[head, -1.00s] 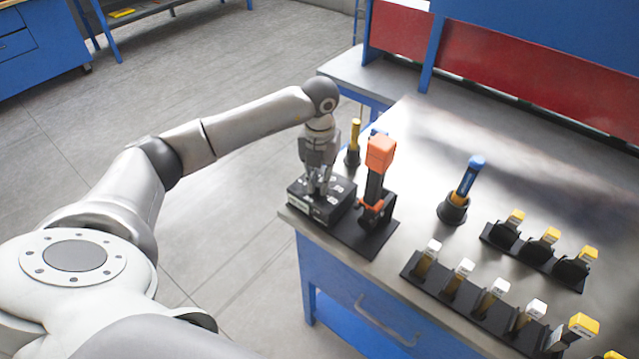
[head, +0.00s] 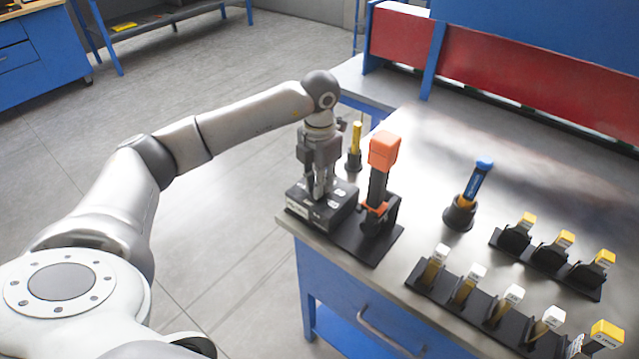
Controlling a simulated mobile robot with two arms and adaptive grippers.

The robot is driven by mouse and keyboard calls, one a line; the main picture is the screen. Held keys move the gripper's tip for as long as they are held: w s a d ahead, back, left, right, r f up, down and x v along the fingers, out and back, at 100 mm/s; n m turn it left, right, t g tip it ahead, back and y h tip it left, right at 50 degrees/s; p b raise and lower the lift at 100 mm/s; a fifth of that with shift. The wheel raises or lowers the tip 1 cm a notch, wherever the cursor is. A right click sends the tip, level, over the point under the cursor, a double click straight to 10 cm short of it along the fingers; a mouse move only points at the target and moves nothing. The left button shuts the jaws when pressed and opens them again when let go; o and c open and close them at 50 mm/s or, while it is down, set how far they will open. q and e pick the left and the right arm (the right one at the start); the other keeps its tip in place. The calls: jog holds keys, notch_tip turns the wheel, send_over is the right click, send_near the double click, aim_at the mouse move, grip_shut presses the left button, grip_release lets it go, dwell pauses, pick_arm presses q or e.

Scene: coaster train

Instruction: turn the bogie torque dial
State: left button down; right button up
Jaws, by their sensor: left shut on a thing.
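A black box with white markings on its top (head: 335,214) stands at the left corner of the workbench, on a dark base plate. My left gripper (head: 319,192) points straight down onto the top of this box, its fingers closed together around something there. The dial itself is hidden by the fingers, so I cannot tell how far it is turned. My right gripper is not in view.
An orange-headed tool (head: 382,165) stands upright close right of the box, a yellow-handled tool (head: 356,140) behind it. A blue-topped tool (head: 475,180) stands in a black cup. Racks of white- and yellow-capped pieces (head: 475,290) fill the bench's right. The bench middle (head: 430,150) is clear.

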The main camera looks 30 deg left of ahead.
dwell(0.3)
pick_arm(q)
jog(key=c, duration=1.5)
grip_release()
jog(key=shift+r, duration=0.15)
notch_tip(320, 180, up, 12)
jog(key=shift+f, duration=0.1)
